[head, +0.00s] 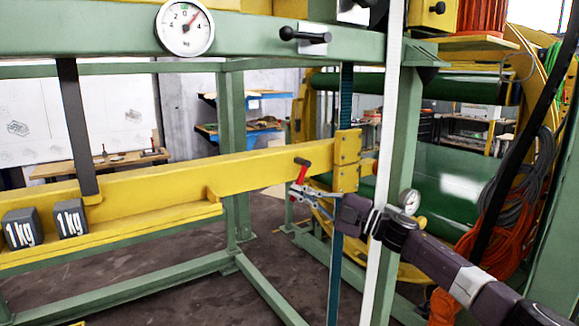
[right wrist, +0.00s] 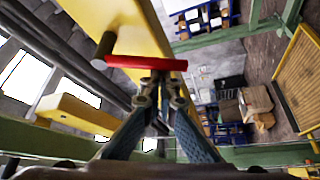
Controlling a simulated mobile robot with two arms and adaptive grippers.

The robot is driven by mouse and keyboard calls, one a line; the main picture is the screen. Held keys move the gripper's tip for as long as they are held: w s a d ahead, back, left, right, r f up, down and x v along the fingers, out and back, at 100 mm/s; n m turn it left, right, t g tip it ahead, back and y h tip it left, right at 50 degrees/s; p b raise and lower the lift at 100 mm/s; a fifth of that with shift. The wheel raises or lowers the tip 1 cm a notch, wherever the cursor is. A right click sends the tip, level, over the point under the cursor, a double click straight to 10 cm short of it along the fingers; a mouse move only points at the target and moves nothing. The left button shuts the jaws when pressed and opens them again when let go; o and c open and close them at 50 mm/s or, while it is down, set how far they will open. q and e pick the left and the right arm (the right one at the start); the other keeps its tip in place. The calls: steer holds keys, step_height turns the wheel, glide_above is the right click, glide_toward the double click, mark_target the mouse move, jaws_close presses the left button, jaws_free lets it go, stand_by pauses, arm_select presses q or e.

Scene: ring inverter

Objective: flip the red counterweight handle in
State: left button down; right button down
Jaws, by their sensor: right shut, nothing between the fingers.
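My right gripper (head: 296,190) reaches in from the right and sits just below the handle. In the wrist view the right gripper (right wrist: 160,78) has its fingers together, with nothing between them. I cannot tell whether they touch the handle. My left gripper is not in view.
Two 1 kg weights (head: 70,220) rest on the beam's ledge at the left. A dial (head: 185,27) and a black lever (head: 303,36) are on the green frame above. A green post (head: 399,150) stands beside my right arm. Orange and grey cables hang at the right.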

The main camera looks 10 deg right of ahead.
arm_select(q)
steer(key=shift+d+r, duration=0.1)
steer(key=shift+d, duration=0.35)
arm_select(e)
steer(key=shift+w+d+f+n+g, duration=0.2)
steer(key=shift+d+f+n+g, duration=0.1)
steer(key=shift+d+n, duration=0.3)
steer(key=shift+w+d+f+n+g, duration=0.2)
steer(key=shift+d+n+g, duration=0.1)
steer(key=shift+d+n, duration=0.25)
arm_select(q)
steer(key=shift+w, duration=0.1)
